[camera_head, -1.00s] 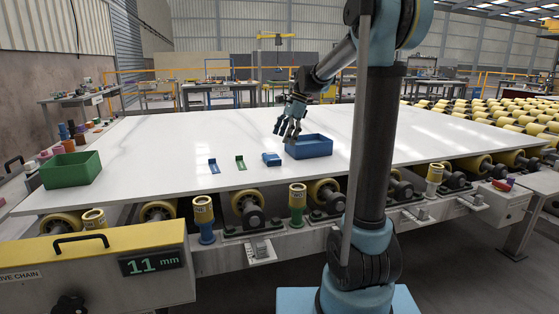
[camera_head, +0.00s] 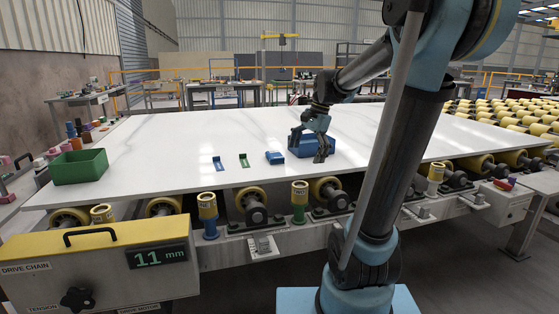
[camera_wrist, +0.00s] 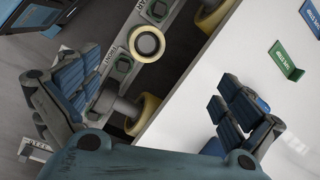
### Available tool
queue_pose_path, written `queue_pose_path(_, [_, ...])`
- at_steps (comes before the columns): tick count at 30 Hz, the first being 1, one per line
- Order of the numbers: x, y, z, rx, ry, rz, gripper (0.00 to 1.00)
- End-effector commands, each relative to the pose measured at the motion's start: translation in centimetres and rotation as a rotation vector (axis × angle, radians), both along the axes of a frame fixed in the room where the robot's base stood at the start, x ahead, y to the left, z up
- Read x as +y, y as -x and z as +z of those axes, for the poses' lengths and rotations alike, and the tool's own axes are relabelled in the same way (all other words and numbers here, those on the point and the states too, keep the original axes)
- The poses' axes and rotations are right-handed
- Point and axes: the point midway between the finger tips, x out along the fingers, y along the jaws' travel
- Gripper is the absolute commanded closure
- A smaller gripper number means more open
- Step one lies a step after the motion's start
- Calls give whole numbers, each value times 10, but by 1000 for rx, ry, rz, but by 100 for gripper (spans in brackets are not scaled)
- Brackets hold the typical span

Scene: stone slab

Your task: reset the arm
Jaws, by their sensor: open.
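The arm reaches in from the right.
A green bin (camera_head: 80,168) stands at the slab's left end. A blue block (camera_head: 275,157), a green bracket (camera_head: 243,160) and a blue bracket (camera_head: 219,164) lie in a row left of my gripper. Yellow rollers (camera_head: 255,198) run under the front edge.

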Motion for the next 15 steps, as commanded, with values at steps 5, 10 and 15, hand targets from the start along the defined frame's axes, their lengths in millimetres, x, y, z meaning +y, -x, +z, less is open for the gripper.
queue_pose_path(5, [-20,45,-19,-73,47,142,0])
queue_pose_path(10, [-38,85,-41,-135,96,282,0])
queue_pose_path(15, [-54,122,-67,-190,150,425,0])
